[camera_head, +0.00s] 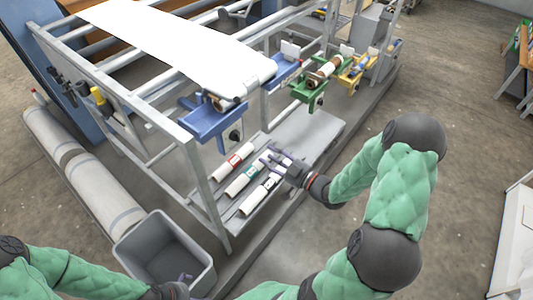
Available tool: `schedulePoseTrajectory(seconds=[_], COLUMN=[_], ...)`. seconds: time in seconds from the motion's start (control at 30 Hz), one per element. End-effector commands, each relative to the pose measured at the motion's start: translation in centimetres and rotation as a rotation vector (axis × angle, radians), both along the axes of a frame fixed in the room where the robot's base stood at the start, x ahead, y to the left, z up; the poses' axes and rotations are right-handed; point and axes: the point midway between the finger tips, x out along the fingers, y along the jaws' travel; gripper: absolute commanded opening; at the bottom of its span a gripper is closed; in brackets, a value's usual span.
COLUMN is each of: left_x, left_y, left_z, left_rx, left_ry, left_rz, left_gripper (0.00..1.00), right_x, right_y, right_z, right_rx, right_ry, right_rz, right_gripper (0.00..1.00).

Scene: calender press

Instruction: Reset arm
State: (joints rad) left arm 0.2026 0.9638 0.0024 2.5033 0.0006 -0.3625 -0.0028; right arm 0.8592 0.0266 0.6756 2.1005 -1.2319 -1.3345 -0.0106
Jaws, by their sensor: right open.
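My right arm, in green padded sleeves, reaches in from the lower right. Its right gripper (269,158) is open above the lower grey shelf, close to the far ends of several white rolls; I cannot tell whether it touches one. The rolls carry a red band (233,161), a green band (243,180) and dark bands (260,194). My left arm comes in at the bottom left. Only the tip of the left gripper (186,277) shows, low over the grey bin (205,277); its jaws are mostly hidden.
The press frame (190,165) stands around the shelf, with white sheet (175,42) on top. Blue (210,121), green (307,92) and yellow (352,70) holders line its front. Long wrapped rolls (85,175) lie on the floor at left.

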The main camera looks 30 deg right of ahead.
Motion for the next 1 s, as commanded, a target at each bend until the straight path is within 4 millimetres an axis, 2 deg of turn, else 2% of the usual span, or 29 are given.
schedulePoseTrajectory(seconds=[0.47,0.6,0.67,0.77,0.9,1.0], left_x=[0.0,0.0,0.0,0.0,0.0,0.0], left_y=[0.0,0.0,0.0,0.0,0.0,0.0], left_z=[0.0,0.0,0.0,0.0,0.0,0.0], left_rx=[0.000,0.000,0.000,0.000,0.000,0.000], left_ry=[0.000,0.000,0.000,0.000,0.000,0.000], left_rz=[0.000,0.000,0.000,0.000,0.000,0.000], left_gripper=[1.00,1.00,1.00,1.00,1.00,1.00], right_x=[0.0,0.4,1.0,2.1,2.7,2.1], right_y=[0.0,0.3,0.8,2.1,5.0,7.5], right_z=[0.0,-0.8,-1.9,-4.9,-10.6,-14.7], right_rx=[0.000,0.012,0.028,0.067,0.125,0.155], right_ry=[0.000,0.029,0.070,0.185,0.411,0.586], right_rz=[0.000,-0.008,-0.017,-0.041,-0.076,-0.091], right_gripper=[0.42,0.42,0.42,0.42,0.42,0.42])
